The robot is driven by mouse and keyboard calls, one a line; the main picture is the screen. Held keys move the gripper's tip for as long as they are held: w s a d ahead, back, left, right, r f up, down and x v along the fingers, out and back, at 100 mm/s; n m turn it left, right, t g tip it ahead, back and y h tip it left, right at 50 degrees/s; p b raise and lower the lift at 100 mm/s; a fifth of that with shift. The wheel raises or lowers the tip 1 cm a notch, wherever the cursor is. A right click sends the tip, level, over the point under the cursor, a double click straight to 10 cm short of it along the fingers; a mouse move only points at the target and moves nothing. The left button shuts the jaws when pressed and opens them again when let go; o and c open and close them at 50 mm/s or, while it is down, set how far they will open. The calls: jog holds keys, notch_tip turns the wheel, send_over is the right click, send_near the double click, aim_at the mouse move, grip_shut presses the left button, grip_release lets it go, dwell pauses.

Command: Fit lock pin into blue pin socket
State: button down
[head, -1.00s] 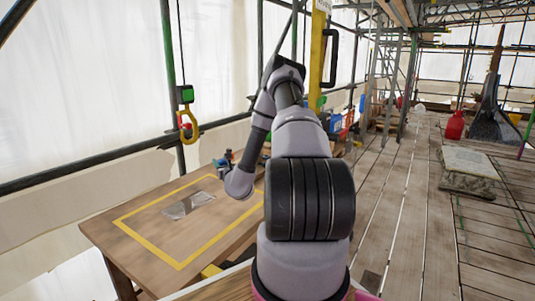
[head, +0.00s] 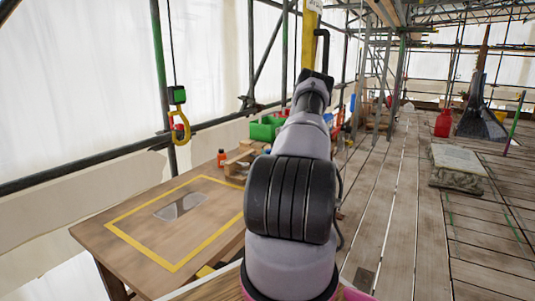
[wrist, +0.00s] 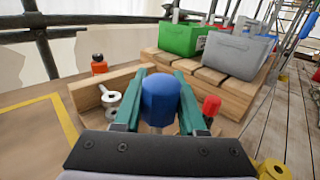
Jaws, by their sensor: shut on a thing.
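In the wrist view, my gripper (wrist: 158,108) has its teal fingers shut on the sides of a blue rounded knob (wrist: 160,98). The knob looks like the head of the lock pin; any shaft below it is hidden. It is in front of a low wooden rack (wrist: 135,74). A red-topped piece (wrist: 211,106) stands just right of the right finger, and pale metal spool-like pieces (wrist: 109,98) are left of the left finger. I cannot make out a blue pin socket. In the head view, my arm hides the gripper and the knob.
An orange bottle (wrist: 99,66) is beyond the rack at left. A green bin (wrist: 180,39) and a grey bin (wrist: 238,52) stand on wooden slats behind. A yellow ring-like piece (wrist: 272,169) is at lower right. The yellow-framed table area (head: 150,232) is clear except for a grey plate (head: 181,206).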

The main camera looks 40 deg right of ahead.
jog(key=shift+f, duration=2.9)
jog(key=shift+a+f, duration=0.1)
jog(key=shift+f, duration=2.25)
jog(key=shift+c, duration=2)
grip_release()
jog(key=shift+s+f, duration=0.1)
jog(key=v, duration=1)
jog(key=shift+s+a, duration=0.1)
jog(key=shift+s, duration=0.25)
